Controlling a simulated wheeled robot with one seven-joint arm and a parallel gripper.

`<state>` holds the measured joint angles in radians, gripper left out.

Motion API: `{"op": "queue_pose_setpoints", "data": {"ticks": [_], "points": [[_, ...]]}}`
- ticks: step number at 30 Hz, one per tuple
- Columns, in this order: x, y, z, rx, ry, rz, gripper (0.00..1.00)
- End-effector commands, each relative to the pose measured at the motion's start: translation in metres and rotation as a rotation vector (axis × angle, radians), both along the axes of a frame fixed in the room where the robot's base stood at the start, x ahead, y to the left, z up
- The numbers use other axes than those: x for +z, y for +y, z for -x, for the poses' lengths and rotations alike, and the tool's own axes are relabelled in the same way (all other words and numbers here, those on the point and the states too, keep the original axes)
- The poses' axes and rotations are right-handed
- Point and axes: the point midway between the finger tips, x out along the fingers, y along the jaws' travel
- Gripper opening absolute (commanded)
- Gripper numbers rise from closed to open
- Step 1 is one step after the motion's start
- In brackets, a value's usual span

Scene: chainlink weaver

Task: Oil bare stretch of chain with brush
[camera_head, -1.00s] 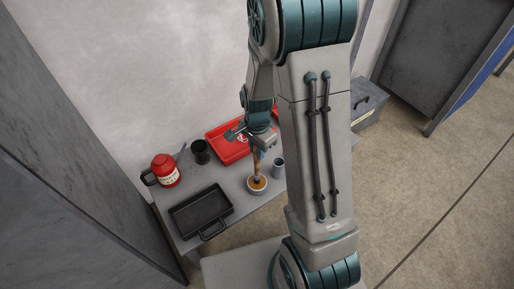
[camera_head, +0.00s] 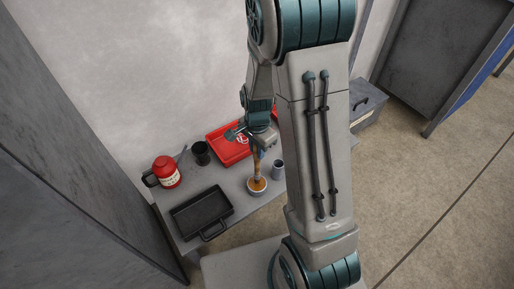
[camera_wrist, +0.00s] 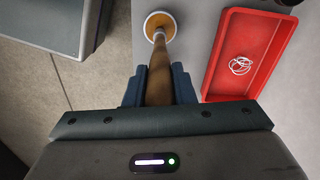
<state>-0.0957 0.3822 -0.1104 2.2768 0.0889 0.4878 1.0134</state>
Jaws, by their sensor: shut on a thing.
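My gripper (camera_wrist: 159,84) is shut on the wooden handle of a brush (camera_wrist: 160,70), which also shows in the head view (camera_head: 257,166). The brush points down into a small white bowl (camera_head: 257,192) with amber liquid, seen at the top of the wrist view (camera_wrist: 150,16). The bristles are hidden in or just over the liquid; I cannot tell which. A red tray (camera_wrist: 215,80) lies to the right in the wrist view. Thin pale loops (camera_wrist: 240,65), possibly the chain, lie in it. Any bare stretch is too small to make out.
On the grey table (camera_head: 232,181) stand a black pan (camera_head: 201,212), a red labelled container (camera_head: 166,170), a dark cup (camera_head: 201,152) and a grey cup (camera_head: 277,170) close right of the bowl. A grey box (camera_head: 367,108) stands beyond my arm.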

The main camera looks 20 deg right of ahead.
Motion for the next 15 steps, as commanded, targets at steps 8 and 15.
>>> {"op": "queue_pose_setpoints", "data": {"ticks": [8, 15], "points": [[0.028, 0.000, 0.000, 0.001, -0.001, 0.000, 0.00], [0.047, 0.000, -0.001, 0.001, -0.002, -0.001, 0.00]]}}
